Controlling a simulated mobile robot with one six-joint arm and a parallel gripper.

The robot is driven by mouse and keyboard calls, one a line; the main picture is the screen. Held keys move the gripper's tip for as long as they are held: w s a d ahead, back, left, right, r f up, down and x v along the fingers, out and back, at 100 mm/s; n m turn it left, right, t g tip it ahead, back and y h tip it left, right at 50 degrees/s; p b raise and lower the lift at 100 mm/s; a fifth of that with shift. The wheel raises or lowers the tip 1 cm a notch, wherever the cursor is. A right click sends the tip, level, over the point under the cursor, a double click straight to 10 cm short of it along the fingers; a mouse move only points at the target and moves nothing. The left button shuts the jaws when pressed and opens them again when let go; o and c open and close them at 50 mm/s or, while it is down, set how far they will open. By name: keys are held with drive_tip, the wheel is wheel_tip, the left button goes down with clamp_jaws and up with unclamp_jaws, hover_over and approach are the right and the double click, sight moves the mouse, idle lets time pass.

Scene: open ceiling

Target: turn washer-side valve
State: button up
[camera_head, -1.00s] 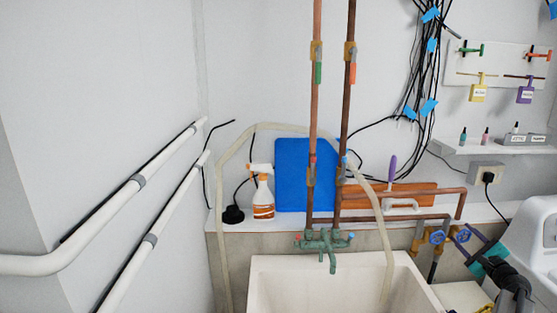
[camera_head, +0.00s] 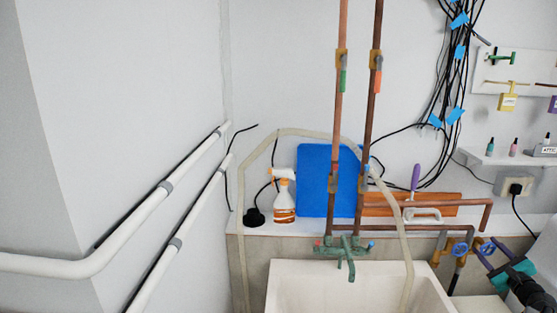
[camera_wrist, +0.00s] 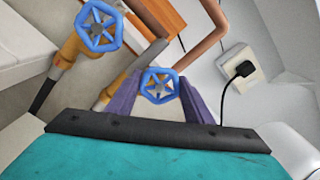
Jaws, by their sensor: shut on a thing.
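Two blue wheel-shaped valve handles sit side by side at the lower right of the head view. The right one, the washer-side valve (camera_head: 487,249), is at my gripper (camera_head: 490,254). In the wrist view this valve handle (camera_wrist: 159,86) sits between the two purple fingers of my gripper (camera_wrist: 159,91), which is shut on it. The other valve (camera_head: 460,249) is just to the left and free of the fingers; it also shows in the wrist view (camera_wrist: 99,27), at the upper left. The handle's turn angle is hard to judge.
Copper pipes (camera_head: 430,228) run above the valves. A white sink (camera_head: 290,270) with a green tap (camera_head: 345,252) and a pale hose (camera_head: 405,250) is to the left. A socket with a black plug (camera_wrist: 242,69) is close on the right. A white rounded body (camera_head: 545,250) stands at the right edge.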

drive_tip(key=shift+m+p, duration=1.4)
drive_tip(key=shift+f+m+p, duration=0.1)
drive_tip(key=shift+m+p, duration=1.8)
drive_tip(key=shift+m, duration=0.1)
drive_tip(key=shift+m+p, duration=2.9)
drive_tip(key=shift+p, duration=0.2)
drive_tip(key=shift+m, duration=0.6)
drive_tip(key=m, duration=0.2)
drive_tip(key=shift+m, duration=0.7)
